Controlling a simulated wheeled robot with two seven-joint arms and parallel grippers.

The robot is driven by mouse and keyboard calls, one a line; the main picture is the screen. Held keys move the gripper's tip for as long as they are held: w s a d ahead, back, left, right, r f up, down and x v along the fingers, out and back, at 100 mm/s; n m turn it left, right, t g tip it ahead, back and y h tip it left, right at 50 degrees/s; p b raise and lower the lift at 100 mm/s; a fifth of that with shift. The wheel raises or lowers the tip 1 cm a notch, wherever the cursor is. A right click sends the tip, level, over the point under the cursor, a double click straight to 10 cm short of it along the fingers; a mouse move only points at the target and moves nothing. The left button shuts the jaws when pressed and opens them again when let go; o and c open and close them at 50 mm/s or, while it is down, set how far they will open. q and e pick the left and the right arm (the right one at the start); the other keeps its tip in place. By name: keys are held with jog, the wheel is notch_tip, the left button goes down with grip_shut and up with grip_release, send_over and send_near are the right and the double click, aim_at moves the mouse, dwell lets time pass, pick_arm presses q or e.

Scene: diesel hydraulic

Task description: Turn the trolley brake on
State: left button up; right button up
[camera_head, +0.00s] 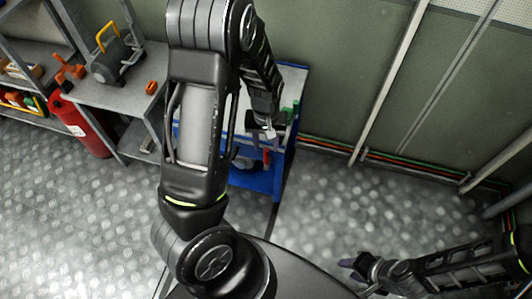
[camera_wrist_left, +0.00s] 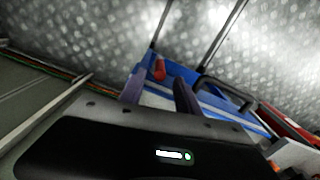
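The blue trolley (camera_head: 262,183) stands near the wall, partly hidden behind my left arm. It also shows in the left wrist view (camera_wrist_left: 205,92), with a black bent handle (camera_wrist_left: 228,88) at its edge. A small red part (camera_wrist_left: 159,69) shows on the trolley just beyond my left fingertips; I cannot tell if it is the brake. My left gripper (camera_head: 268,131) is over the trolley. In the left wrist view its two fingers (camera_wrist_left: 158,88) are apart with nothing between them. My right gripper (camera_head: 353,267) is low at the right, away from the trolley, its opening unclear.
A grey shelf (camera_head: 120,95) with a machine (camera_head: 113,58) stands at the left. A red cylinder (camera_head: 82,128) stands on the floor beside it. Cables (camera_head: 400,167) run along the wall base. The metal floor (camera_head: 400,210) right of the trolley is clear.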

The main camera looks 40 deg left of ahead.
aim_at(266, 157)
pick_arm(q)
jog(key=shift+f+b, duration=0.35)
jog(key=shift+f, duration=3.65)
grip_shut()
